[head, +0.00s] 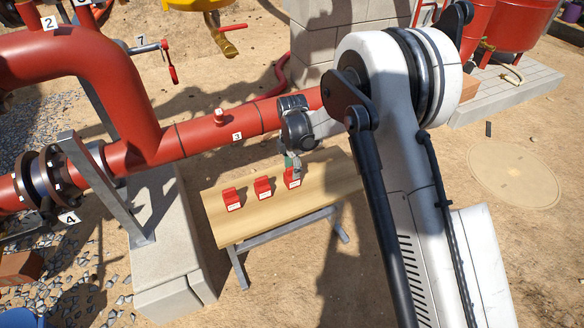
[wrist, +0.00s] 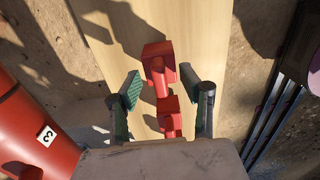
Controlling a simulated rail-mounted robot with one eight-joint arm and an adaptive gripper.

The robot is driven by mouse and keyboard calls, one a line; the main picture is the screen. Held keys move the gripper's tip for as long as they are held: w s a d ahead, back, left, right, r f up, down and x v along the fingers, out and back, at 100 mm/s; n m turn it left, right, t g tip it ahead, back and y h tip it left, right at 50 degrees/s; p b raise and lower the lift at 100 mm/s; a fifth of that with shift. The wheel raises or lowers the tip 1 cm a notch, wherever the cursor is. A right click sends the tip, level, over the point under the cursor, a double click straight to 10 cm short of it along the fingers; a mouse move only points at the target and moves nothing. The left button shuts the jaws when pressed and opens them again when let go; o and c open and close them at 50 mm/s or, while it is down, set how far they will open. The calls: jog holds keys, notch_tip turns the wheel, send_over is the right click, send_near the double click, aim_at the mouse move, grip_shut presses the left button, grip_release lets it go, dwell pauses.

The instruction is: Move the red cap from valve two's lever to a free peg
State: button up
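Three red blocks with white labels stand in a row on a wooden bench (head: 255,218): the left block (head: 231,199), the middle block (head: 263,187) and the right block (head: 292,178). I cannot tell which is the red cap. My gripper (head: 291,162) is over the right block. In the wrist view, my gripper (wrist: 162,92) is open, its green pads apart on either side of red pieces; one red block (wrist: 158,65) lies beyond the fingertips and another red piece (wrist: 170,112) lies nearer. A "2" label (head: 48,23) is on red piping at upper left; its lever is not identifiable.
A red pipe (head: 200,138) marked 3 runs behind the bench, with a small stub (head: 219,115) on top. A concrete block (head: 170,235) stands left of the bench. Sandy ground is open in front.

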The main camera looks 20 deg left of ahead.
jog(key=shift+o, duration=1.3)
jog(key=shift+r, duration=0.1)
jog(key=shift+r+p, duration=1.55)
jog(key=shift+r, duration=1.9)
